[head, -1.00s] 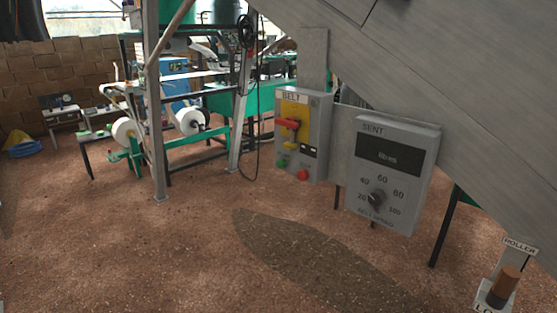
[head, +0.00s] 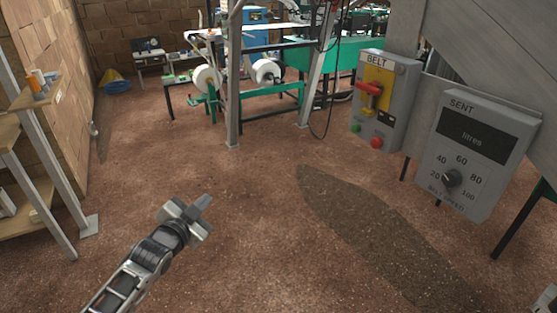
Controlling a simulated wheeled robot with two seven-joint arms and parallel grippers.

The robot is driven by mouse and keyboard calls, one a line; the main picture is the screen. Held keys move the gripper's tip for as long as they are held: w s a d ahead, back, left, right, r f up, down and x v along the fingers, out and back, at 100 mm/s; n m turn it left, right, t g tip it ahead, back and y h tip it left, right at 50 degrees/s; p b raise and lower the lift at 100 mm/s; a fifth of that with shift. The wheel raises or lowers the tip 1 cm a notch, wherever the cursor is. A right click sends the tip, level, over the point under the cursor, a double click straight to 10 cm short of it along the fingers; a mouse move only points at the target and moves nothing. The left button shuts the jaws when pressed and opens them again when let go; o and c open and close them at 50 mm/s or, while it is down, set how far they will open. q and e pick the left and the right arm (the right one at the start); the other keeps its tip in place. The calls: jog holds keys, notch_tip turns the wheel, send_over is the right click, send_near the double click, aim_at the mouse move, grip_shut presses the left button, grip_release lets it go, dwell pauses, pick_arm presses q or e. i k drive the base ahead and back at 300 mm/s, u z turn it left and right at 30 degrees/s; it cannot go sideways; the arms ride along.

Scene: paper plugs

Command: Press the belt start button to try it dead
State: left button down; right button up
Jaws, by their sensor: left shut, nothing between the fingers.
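The grey BELT box (head: 386,100) hangs at the upper right of the head view. It has a yellow panel (head: 378,84) with a red switch handle (head: 368,88). Below are a green button (head: 356,128) at the left and a red button (head: 376,142) at the right. My left gripper (head: 204,204) is at the lower left, over the floor, shut and empty. It is well to the left of the box and lower in the picture, touching nothing. My right gripper is not in view.
A SENT box (head: 478,155) with a litres display and belt speed dial stands right of the BELT box. A wooden shelf (head: 30,95) stands at the left. A frame machine with white rolls (head: 268,70) is behind. The middle floor is clear.

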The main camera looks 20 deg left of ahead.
aim_at(355, 128)
jog(key=z, duration=0.55)
jog(key=k, duration=1.3)
jog(key=z, duration=0.7)
jog(key=i, duration=1.6)
jog(key=u, duration=1.1)
jog(key=i, duration=1.35)
jog(key=u, duration=0.15)
